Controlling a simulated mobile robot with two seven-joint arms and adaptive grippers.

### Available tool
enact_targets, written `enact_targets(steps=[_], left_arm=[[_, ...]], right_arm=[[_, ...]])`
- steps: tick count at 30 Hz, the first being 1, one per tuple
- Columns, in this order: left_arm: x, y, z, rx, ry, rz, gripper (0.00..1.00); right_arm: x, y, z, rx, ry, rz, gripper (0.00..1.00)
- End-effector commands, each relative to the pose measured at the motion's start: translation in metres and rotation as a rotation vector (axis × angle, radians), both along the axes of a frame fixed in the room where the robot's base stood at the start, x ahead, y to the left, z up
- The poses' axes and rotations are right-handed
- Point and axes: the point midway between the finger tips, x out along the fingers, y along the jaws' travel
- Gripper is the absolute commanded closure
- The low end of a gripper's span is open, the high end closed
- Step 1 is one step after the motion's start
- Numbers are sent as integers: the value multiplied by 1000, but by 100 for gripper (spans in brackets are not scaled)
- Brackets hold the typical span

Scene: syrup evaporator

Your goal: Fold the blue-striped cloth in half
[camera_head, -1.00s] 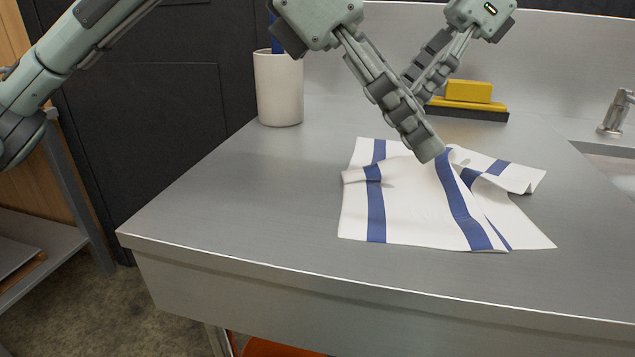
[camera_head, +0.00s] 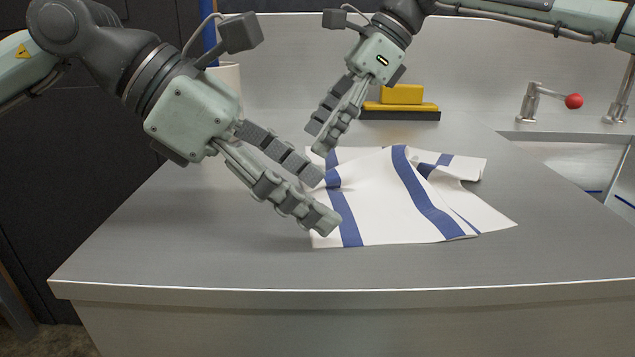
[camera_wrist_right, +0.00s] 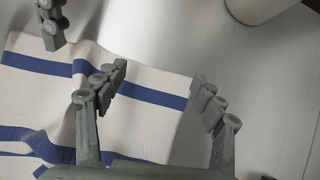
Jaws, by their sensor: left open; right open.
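The white cloth with blue stripes (camera_head: 385,215) lies spread and rumpled on the steel counter, with raised folds at its far right part. My left gripper (camera_head: 321,198) is open at the cloth's left edge. Its fingers cover part of that edge, and I cannot tell whether they touch it. My right gripper (camera_head: 318,140) is open and empty at the cloth's far left corner. In the right wrist view, the open right fingers (camera_wrist_right: 158,85) straddle the cloth's edge area, with the cloth (camera_wrist_right: 145,120) below. A left gripper finger (camera_wrist_right: 52,28) shows at top left there.
A white cup (camera_head: 228,76) is partly hidden behind my left arm. A sink (camera_head: 565,160) and a red-knobbed tap (camera_head: 573,101) are at right. The front counter is clear.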

Motion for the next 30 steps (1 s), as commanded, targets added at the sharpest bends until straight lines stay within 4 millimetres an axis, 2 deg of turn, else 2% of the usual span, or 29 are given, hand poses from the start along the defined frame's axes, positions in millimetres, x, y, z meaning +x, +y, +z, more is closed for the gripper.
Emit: enact_targets(steps=[8, 19, 30], left_arm=[[0, 0, -21, 0, 0, 0, 31], [0, 0, -20, 3, 3, 0, 32], [14, 2, -20, 5, 5, 0, 55]], right_arm=[[0, 0, -21, 1, 2, 0, 31], [-1, 0, -23, 1, 0, 1, 31], [-15, -2, -25, -4, 3, 1, 54]])
